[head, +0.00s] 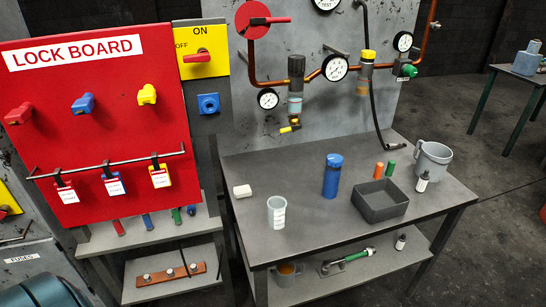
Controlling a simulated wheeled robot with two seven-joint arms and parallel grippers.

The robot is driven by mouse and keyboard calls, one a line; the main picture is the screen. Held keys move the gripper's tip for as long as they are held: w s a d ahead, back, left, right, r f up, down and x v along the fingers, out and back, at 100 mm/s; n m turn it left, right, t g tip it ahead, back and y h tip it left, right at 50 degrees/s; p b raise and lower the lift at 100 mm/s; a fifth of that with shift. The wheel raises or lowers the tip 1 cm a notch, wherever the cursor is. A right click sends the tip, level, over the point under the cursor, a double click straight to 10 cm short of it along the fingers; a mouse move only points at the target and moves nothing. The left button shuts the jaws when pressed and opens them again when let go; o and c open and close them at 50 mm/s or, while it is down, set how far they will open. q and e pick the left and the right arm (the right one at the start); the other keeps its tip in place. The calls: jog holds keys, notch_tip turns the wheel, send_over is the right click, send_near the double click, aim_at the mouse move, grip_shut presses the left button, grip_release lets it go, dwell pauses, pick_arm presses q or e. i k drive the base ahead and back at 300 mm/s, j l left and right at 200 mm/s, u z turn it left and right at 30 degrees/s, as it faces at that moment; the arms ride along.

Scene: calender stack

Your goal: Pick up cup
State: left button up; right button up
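A pale translucent cup (276,213) with white markings stands upright near the front left of the grey workbench (310,222). A larger grey jug (432,161) with a handle stands at the bench's right end. Another cup (285,276) with orange inside is on the lower shelf, partly hidden by the bench top. The frame does not show which of these is the task's cup. Neither of my grippers is in view.
A red lock board (105,100) stands left; copper pipes and gauges are behind.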

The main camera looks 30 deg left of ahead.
aim_at(278, 206)
jog(key=u, duration=1)
jog(key=i+l+u, duration=0.15)
jog(key=l+u, duration=0.15)
jog(key=u, duration=0.2)
jog(key=i+l+u, duration=0.1)
jog(key=l+u, duration=0.6)
jog(key=u, duration=0.25)
jog(key=l+u, duration=0.15)
jog(key=l, duration=0.6)
jog(key=k+l+u, duration=0.1)
jog(key=l, duration=0.65)
jog(key=k+l+u, duration=0.15)
jog(key=l, duration=0.6)
jog(key=i, duration=0.05)
